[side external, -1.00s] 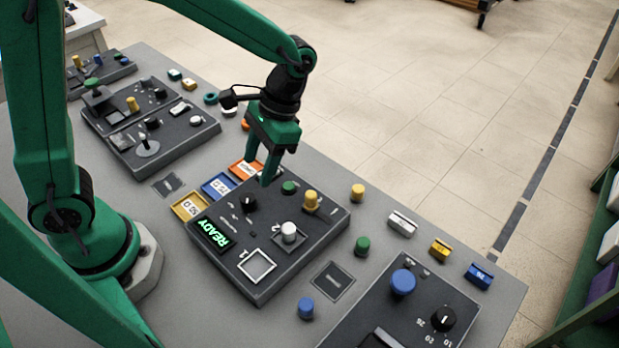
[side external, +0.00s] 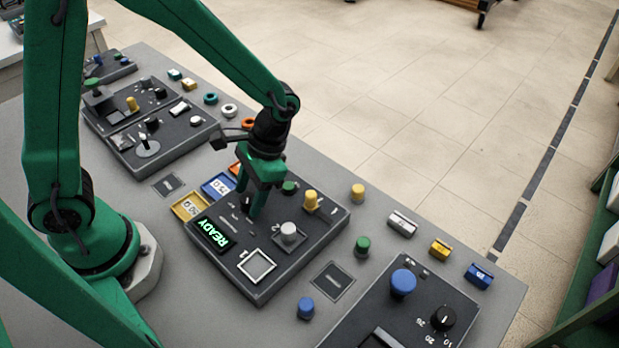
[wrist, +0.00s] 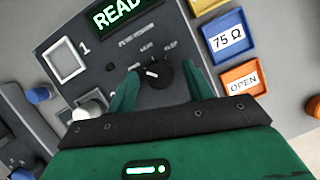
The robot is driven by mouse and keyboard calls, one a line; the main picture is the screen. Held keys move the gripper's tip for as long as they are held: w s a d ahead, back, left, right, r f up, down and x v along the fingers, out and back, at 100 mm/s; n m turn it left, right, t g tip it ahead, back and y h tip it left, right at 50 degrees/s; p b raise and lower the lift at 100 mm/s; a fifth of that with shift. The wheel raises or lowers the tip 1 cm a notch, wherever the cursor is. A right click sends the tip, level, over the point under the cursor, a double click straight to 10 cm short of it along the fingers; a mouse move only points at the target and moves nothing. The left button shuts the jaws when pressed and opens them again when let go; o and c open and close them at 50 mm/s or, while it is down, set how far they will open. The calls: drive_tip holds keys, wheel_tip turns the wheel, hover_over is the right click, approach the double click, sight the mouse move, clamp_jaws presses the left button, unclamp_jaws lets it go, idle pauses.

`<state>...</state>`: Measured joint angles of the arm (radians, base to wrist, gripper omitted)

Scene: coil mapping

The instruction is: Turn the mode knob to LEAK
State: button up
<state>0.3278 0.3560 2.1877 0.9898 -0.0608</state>
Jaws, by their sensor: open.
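The black mode knob (wrist: 157,73) sits on the dark panel (wrist: 105,25) with the READY display. In the wrist view it lies between the two green fingers of my gripper (wrist: 160,74). The fingers are apart, one on each side; I cannot tell whether either touches it. The knob's short white mark is at its left. Small white labels stand beyond it, too blurred to read surely. In the side view my gripper (side external: 248,204) is low over the panel and mostly hides the knob.
A white round knob (side external: 289,232), a yellow knob (side external: 310,200) and a green one (side external: 290,187) stand close by on the panel. Yellow, blue (side external: 218,187) and orange bins line its far left edge. A blue cylinder (side external: 306,308) stands in front.

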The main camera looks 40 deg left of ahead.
drive_tip(key=shift+c, duration=0.2)
drive_tip(key=c, duration=0.9)
drive_tip(key=shift+c, duration=0.2)
drive_tip(key=shift+d+m, duration=0.1)
drive_tip(key=shift+m, duration=1.3)
drive_tip(key=o, duration=1)
